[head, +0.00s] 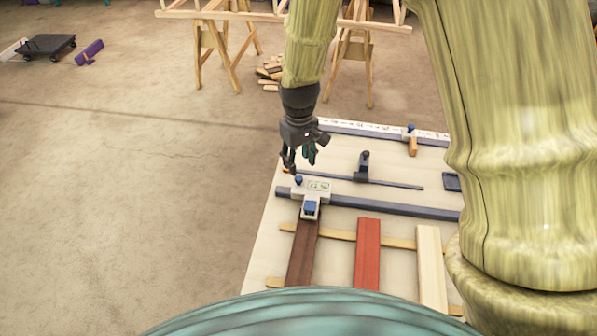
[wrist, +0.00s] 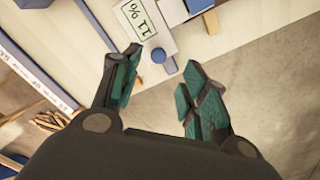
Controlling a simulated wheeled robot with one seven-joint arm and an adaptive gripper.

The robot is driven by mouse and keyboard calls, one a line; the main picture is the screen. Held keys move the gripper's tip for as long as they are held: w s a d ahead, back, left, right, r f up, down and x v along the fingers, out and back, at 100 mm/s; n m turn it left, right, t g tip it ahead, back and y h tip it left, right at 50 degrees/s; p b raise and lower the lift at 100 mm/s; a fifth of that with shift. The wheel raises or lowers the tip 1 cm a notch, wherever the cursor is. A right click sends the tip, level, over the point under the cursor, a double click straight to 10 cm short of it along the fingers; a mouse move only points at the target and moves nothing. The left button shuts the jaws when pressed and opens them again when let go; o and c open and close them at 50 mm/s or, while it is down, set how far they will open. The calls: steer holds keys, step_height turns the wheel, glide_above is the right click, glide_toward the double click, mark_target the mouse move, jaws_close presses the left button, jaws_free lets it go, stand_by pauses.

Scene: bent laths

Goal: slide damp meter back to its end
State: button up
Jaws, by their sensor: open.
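The damp meter (head: 318,187) is a pale block with a green readout, a blue knob (head: 298,180) and a blue block (head: 310,208) on its near side. It sits close to the left end of a grey-blue rail (head: 400,208) on the bench. In the wrist view the meter (wrist: 143,18) reads "11 %", and its blue knob (wrist: 158,56) shows just beyond the fingertips. My gripper (head: 300,163) is open and empty, pointing down, just behind the meter's left side. The wrist view shows its teal fingers (wrist: 163,70) spread apart. I cannot tell whether they touch the knob.
Brown (head: 303,252), red (head: 368,253) and cream (head: 431,262) laths lie in front of the rail. Behind it are a thinner rail with a dark slider (head: 363,166) and a marked rail with a tan slider (head: 412,145). Sawhorses (head: 222,50) stand behind.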

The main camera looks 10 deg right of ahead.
mark_target(299, 178)
steer(key=f, duration=0.1)
steer(key=f+p, duration=0.1)
steer(key=f, duration=0.1)
steer(key=shift+w+f, duration=0.15)
steer(key=shift+w, duration=0.2)
steer(key=shift+s+f, duration=0.35)
steer(key=shift+f, duration=0.2)
steer(key=shift+w+f+p, duration=0.25)
steer(key=shift+f+p, duration=0.25)
steer(key=shift+f, duration=0.7)
steer(key=shift+s+f, duration=0.15)
steer(key=shift+f, duration=0.15)
steer(key=shift+f, duration=0.1)
jaws_close()
